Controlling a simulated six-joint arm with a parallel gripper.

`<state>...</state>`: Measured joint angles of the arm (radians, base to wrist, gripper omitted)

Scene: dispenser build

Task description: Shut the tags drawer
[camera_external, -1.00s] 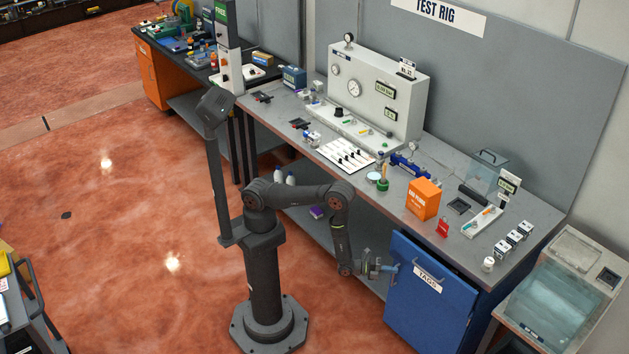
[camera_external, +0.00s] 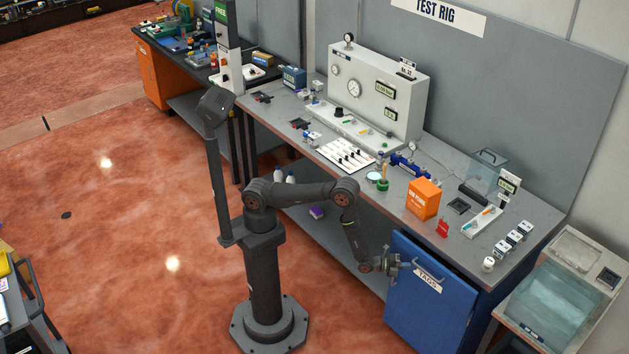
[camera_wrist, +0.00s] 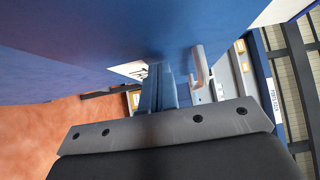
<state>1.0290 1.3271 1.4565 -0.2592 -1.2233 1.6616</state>
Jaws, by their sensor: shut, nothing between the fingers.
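The tags drawer (camera_external: 413,281) has a blue front with a white TAGS label (camera_external: 428,281) and a handle (camera_external: 428,270), at the right end of the bench. How far its front stands out is hard to tell. My gripper (camera_external: 406,265) is at the upper left of this front, left of the label. In the wrist view my gripper (camera_wrist: 157,84) is shut and empty, its blue fingers pointing at the blue front (camera_wrist: 90,45). The pale handle (camera_wrist: 200,68) is just right of the fingers. Whether the fingertips touch the front is unclear.
The grey bench top (camera_external: 455,263) above the drawer holds an orange box (camera_external: 423,199), a white tray (camera_external: 482,222) and several small parts. A clear-lidded bin (camera_external: 553,285) stands close to the right. The red floor left of the drawer is open.

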